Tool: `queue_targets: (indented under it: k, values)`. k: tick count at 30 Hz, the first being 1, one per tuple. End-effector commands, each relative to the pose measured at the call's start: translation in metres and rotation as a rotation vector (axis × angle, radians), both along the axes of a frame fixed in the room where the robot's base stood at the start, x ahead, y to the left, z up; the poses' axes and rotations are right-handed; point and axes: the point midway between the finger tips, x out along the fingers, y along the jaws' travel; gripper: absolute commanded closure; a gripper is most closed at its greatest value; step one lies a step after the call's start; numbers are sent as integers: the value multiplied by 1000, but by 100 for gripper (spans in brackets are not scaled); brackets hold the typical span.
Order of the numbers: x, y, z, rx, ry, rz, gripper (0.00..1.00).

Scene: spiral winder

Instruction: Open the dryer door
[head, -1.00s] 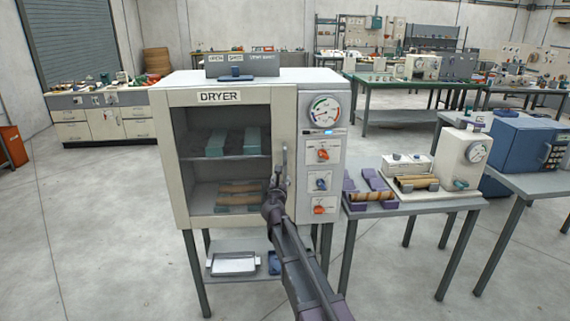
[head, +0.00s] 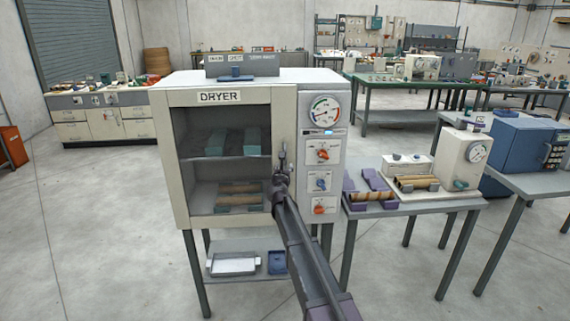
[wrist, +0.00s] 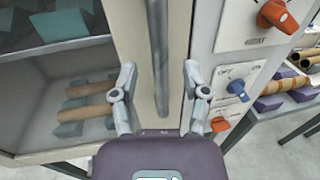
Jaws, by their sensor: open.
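The dryer (head: 185,110) is a cream cabinet with a glass-fronted door (head: 220,160), which is shut. Its upright grey handle (head: 284,157) is on the right side of the door; it also shows in the wrist view (wrist: 158,45). My gripper (head: 281,172) is in front of the lower part of the handle. In the wrist view my gripper (wrist: 158,75) is open, with one finger on each side of the handle's line. Whether either finger touches the handle I cannot tell. Its palm hides what is below.
The control panel (head: 320,150) with a gauge and several knobs is right of the door. A side table (head: 400,208) with brown tubes stands close on the right. A lower shelf (head: 225,246) holds a white tray. The floor at the front left is clear.

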Motion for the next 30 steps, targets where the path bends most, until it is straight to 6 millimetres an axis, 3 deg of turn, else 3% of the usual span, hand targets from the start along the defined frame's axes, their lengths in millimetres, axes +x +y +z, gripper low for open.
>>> queue_targets:
  k: [3,9,22,23,28,30]
  values:
    - [19,-3,0,0,0,1,41]
    - [34,-6,0,0,0,1,41]
    - [38,-7,0,0,0,1,41]
    - [38,-7,0,0,0,1,46]
    - [38,-7,0,0,0,1,97]
    - [38,-7,0,0,0,1,100]
